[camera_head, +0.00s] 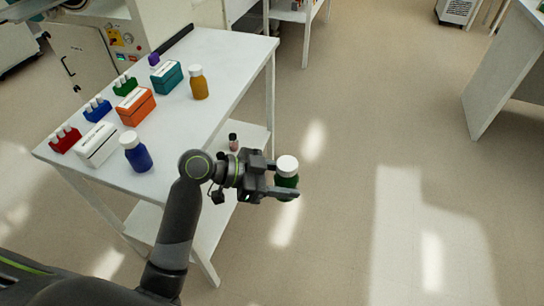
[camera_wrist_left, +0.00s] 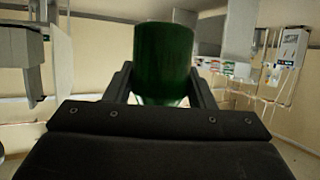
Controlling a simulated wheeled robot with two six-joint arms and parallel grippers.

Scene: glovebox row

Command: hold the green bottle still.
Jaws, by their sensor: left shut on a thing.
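The green bottle (camera_head: 287,180) has a white cap and is held upright in my left gripper (camera_head: 282,182), off the right side of the white table and above the floor. The gripper's fingers partly cover its body. In the left wrist view, the green bottle (camera_wrist_left: 163,62) sits between the two fingers of my left gripper (camera_wrist_left: 160,88), which are shut on it. My right gripper is in neither view.
The white table (camera_head: 225,75) holds a blue bottle (camera_head: 135,152), an amber bottle (camera_head: 198,83), white, orange and teal boxes, and small racks of vials. A small dark-capped bottle (camera_head: 233,142) stands on the lower shelf.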

